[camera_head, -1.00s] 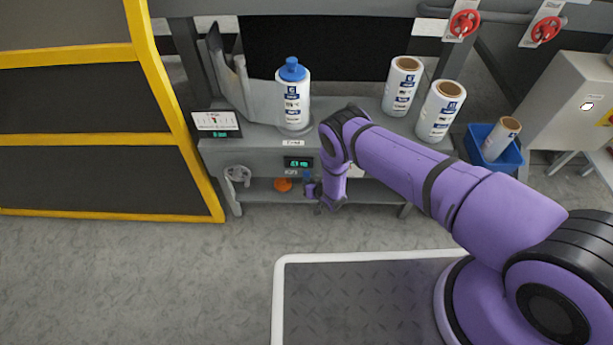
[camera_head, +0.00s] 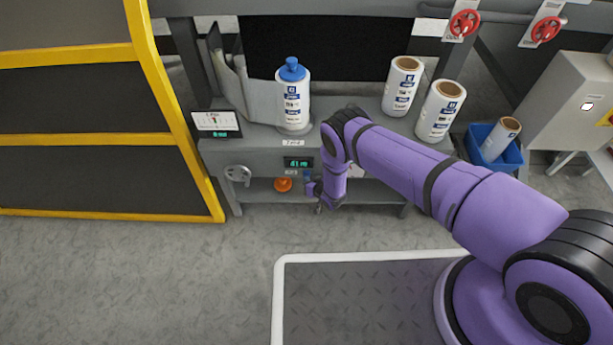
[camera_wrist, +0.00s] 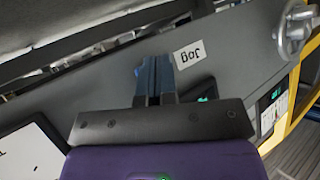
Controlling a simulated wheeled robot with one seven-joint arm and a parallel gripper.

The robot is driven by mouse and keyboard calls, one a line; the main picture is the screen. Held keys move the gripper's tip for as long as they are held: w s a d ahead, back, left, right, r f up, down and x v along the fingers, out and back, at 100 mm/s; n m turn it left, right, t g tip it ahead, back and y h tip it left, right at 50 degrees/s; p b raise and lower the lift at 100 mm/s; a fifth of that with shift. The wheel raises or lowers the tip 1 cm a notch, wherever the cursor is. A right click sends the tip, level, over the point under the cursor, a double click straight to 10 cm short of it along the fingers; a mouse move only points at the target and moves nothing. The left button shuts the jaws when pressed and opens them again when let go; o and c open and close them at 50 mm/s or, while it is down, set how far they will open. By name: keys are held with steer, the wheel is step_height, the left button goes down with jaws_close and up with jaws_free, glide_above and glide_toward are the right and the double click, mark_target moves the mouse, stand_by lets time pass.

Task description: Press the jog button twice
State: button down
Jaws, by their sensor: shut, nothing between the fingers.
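The jog button itself is not visible; my fingers may cover it. Its "Jog" label (camera_wrist: 188,55) appears upside down in the wrist view, right beside my fingertips, on the grey front panel (camera_wrist: 235,50). My gripper (camera_wrist: 153,66) is shut and empty, its blue fingers pointing at the panel. Whether the tips touch it, I cannot tell. In the head view my gripper (camera_head: 311,188) is small and dark, just below and right of the green-digit display (camera_head: 298,162).
A handwheel (camera_head: 238,174) is left of the display, with an orange object (camera_head: 283,185) below. A blue-capped roll (camera_head: 293,100) stands on the machine top, with two more rolls (camera_head: 402,88) to the right. A blue bin (camera_head: 494,146) holds another. A yellow-framed guard (camera_head: 170,100) is at left.

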steer(key=shift+w, duration=0.2)
stand_by(0.3)
steer(key=shift+s, duration=0.9)
steer(key=shift+s, duration=0.15)
steer(key=shift+s+a, duration=0.1)
steer(key=shift+s, duration=2.3)
